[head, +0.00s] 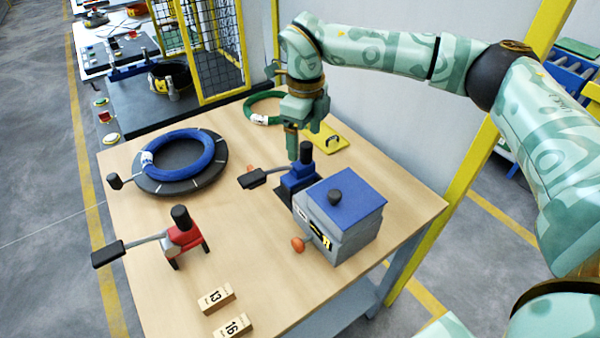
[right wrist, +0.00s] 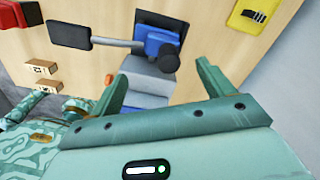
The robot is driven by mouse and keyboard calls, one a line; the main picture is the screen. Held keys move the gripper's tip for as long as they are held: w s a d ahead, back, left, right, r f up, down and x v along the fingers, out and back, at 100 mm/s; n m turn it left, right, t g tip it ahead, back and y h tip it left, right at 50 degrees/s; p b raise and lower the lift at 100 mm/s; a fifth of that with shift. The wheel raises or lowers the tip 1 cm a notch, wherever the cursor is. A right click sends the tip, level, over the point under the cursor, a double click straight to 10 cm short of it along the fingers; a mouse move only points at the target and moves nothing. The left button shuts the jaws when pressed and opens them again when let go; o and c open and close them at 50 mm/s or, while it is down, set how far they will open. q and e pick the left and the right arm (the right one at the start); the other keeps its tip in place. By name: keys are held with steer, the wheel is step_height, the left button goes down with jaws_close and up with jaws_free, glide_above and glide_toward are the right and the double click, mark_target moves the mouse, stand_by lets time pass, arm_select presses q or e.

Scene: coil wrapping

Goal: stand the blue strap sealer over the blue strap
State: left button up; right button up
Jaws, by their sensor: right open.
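The blue strap sealer (head: 299,177) stands upright on a dark pad at the middle of the table, its black-gripped lever pointing left. It also shows in the right wrist view (right wrist: 158,42), beyond and between the fingertips. My right gripper (head: 302,143) is open and empty, above and just behind the sealer; no contact is visible. A blue coil (head: 208,165) lies on a dark round turntable (head: 178,186) at the left. A small pale band with blue crosses the coil's left side; I cannot tell whether it is the blue strap. My left gripper is out of view.
A grey box with a blue lid (head: 345,200) stands close right of the sealer. A red sealer (head: 184,236) stands front left. Number blocks (head: 216,299) lie at the front. A green coil (head: 262,105) and yellow plate (head: 328,139) are behind. The centre-front table is clear.

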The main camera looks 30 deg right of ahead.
mark_target(303, 163)
step_height(303, 163, down, 3)
steer(key=shift+r, duration=0.15)
steer(key=f, duration=0.1)
steer(key=f+b, duration=0.1)
steer(key=f, duration=0.1)
steer(key=f+b, duration=0.1)
steer(key=f, duration=0.1)
steer(key=shift+w+f, duration=0.1)
steer(key=shift+w, duration=0.2)
steer(key=c, duration=1.5)
steer(key=shift+o, duration=0.2)
steer(key=shift+r, duration=0.25)
